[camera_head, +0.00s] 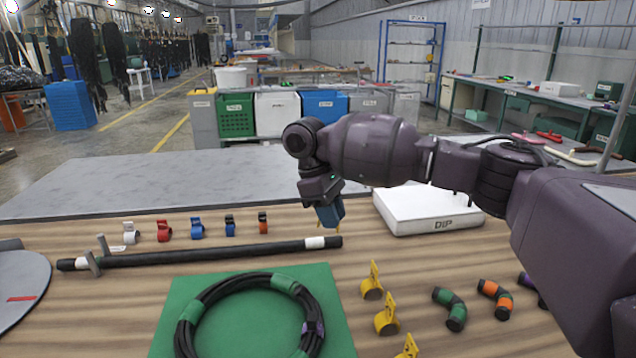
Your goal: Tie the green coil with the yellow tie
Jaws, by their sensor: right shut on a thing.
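A black coil with green bands (209,291) lies on a green mat (330,282) at the front. A small purple piece sits on its right side. My right gripper (329,222) points down above the table, beyond the mat and to the right of the long rod's end. It is shut, with small yellow bits showing at its blue tips; these look like a yellow tie, mostly hidden. Yellow ties (372,283) stand in a row to the right of the mat. My left gripper is not in view.
A black rod (200,254) lies behind the mat. Several coloured clips (197,229) stand behind it. A white box marked DIP (440,225) is under my right arm. Short elbow hoses (453,309) lie at the right. A grey disc (20,280) is at the left edge.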

